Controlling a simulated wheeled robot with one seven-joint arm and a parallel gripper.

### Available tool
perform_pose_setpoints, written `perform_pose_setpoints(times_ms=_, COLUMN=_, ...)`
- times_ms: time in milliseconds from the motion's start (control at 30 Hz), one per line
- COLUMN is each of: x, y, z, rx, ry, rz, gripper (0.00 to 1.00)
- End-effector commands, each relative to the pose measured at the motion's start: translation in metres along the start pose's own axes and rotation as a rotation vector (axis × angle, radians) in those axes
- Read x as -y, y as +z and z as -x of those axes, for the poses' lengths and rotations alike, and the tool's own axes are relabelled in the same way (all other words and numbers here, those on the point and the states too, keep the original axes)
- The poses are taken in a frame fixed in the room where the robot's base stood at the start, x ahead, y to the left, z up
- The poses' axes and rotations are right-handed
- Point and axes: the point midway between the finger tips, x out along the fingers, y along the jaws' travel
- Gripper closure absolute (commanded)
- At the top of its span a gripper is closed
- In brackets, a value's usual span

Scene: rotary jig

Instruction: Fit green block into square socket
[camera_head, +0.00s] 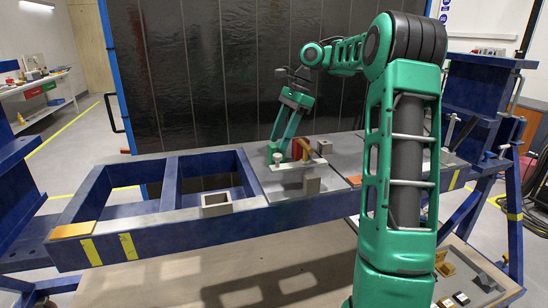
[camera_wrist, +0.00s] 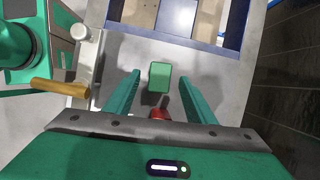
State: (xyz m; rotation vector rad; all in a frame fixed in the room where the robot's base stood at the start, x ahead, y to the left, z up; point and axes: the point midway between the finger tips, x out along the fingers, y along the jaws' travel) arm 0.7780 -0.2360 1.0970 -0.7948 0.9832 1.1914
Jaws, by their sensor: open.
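The green block (camera_wrist: 160,76) stands on the grey plate in the wrist view, between my two fingertips in the picture. My gripper (camera_wrist: 158,82) is open, with a finger on each side of the block and a visible gap on both sides. I cannot tell the fingertips' exact height against the block. In the head view, my gripper (camera_head: 279,149) points down over the plate, and the block is hard to tell from the green fingers. A grey, hollow square socket (camera_head: 216,204) sits on the front beam, left of my gripper. It looks empty.
A clamp with an orange handle (camera_wrist: 60,87) stands close to my gripper on the plate. A red part (camera_wrist: 160,113) shows low between my fingers. The blue frame (camera_head: 172,180) has open bays to the left. An orange plate (camera_head: 73,230) lies at its left end.

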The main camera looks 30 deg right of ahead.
Motion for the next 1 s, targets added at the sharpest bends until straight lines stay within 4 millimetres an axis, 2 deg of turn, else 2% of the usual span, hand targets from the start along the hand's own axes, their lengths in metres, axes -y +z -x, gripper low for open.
perform_pose_setpoints(times_ms=333, x=0.0, y=0.003, z=-0.029, rx=0.0, ry=0.002, rz=0.0, gripper=0.5)
perform_pose_setpoints(times_ms=700, x=0.001, y=0.002, z=-0.033, rx=0.0, ry=-0.001, rz=0.0, gripper=0.5)
perform_pose_setpoints(times_ms=900, x=0.001, y=0.002, z=-0.033, rx=0.0, ry=0.0, rz=0.001, gripper=0.98)
perform_pose_setpoints(times_ms=1000, x=0.001, y=0.003, z=-0.033, rx=0.0, ry=-0.001, rz=0.002, gripper=1.0)
